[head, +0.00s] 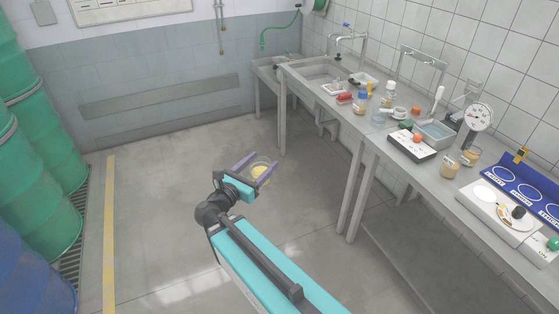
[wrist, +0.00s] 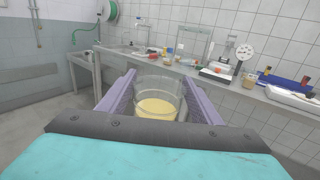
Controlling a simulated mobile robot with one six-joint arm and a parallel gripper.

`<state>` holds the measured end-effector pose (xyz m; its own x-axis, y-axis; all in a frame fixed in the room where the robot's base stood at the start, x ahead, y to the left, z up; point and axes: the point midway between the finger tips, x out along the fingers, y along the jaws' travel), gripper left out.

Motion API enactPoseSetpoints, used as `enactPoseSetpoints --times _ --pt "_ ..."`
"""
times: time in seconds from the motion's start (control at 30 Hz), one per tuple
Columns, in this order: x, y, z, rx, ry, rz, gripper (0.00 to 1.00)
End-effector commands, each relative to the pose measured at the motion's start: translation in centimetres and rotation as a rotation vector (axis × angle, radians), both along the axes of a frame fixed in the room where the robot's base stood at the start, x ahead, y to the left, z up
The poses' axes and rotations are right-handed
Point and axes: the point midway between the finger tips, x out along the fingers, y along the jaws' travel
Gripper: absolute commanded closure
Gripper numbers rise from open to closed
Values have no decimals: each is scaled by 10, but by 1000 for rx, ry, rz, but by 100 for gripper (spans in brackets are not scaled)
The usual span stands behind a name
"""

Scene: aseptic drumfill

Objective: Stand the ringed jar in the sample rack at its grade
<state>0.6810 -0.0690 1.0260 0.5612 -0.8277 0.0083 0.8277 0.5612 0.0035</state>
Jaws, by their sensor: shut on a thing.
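My gripper (head: 256,168) is shut on a clear glass jar (head: 261,170) with pale yellow contents. The jar is held upright in the air over open floor, left of the bench. In the wrist view the same jar (wrist: 158,105) sits between the two purple fingers. No ring mark can be made out on it. A blue rack (head: 522,184) with white circles and small labels stands at the right end of the bench. The labels are too small to read. It also shows, small, in the wrist view (wrist: 284,82).
The steel bench (head: 385,150) runs along the tiled right wall. Green drums (head: 35,150) stand at left. The middle floor is clear.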

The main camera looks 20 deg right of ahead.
Motion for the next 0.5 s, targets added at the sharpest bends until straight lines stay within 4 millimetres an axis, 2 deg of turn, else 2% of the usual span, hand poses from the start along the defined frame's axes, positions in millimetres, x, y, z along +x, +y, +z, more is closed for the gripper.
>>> enactPoseSetpoints --times 0.03,0.2,0.3,0.5 --pt "0 13 -1 0 0 14 76" --pt "-2 45 -2 3 4 50 76" --pt "-3 58 -2 3 5 63 76" --pt "-5 69 -2 4 7 75 76"
